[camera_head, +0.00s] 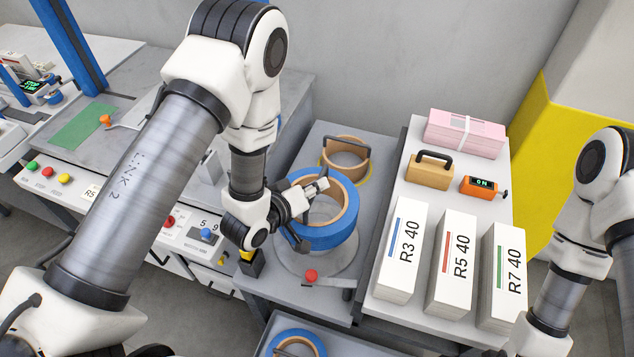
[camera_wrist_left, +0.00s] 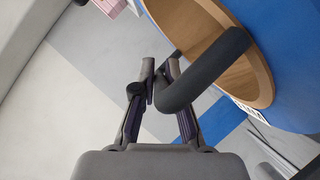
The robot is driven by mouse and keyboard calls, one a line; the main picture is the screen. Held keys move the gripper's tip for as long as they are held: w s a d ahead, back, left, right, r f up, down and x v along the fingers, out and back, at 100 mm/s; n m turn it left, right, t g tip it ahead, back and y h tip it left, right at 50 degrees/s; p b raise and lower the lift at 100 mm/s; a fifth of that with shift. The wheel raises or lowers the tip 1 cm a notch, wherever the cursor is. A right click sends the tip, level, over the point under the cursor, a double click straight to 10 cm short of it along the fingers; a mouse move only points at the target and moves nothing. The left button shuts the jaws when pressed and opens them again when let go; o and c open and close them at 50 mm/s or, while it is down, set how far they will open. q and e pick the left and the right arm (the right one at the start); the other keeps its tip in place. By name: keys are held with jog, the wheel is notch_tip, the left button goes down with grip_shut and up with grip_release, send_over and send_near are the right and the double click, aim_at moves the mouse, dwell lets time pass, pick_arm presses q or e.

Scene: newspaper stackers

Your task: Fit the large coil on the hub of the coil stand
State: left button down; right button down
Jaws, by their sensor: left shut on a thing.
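The large coil is a blue ring with a tan core (camera_head: 328,237). It is over the round grey plate of the coil stand (camera_head: 310,262) in the head view. Part of the plate shows around its near side. I cannot tell whether the coil touches the plate, and the hub is hidden. My left gripper (camera_head: 307,194) is at the coil's upper left. In the left wrist view the left gripper (camera_wrist_left: 161,76) is shut on the coil's dark bar handle (camera_wrist_left: 206,72), beside the tan core (camera_wrist_left: 248,84). My right gripper is out of view.
A small tan coil (camera_head: 346,146) stands behind, in a yellow ring. A red knob (camera_head: 311,275) is at the stand's front. Another blue coil (camera_head: 318,345) is at the lower edge. A right-hand table bears white stacks (camera_head: 398,256), a tan block (camera_head: 428,172) and a pink bundle (camera_head: 464,134).

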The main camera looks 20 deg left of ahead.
pick_arm(q)
jog(key=shift+s+r, duration=0.1)
jog(key=shift+r, duration=0.15)
jog(key=shift+f+b, duration=0.45)
jog(key=shift+f, duration=0.25)
jog(key=shift+f+b, duration=1.45)
jog(key=shift+f, duration=0.65)
jog(key=shift+f+b, duration=0.95)
jog(key=shift+f, duration=0.35)
jog(key=shift+r+p, duration=3.15)
jog(key=shift+r, duration=0.65)
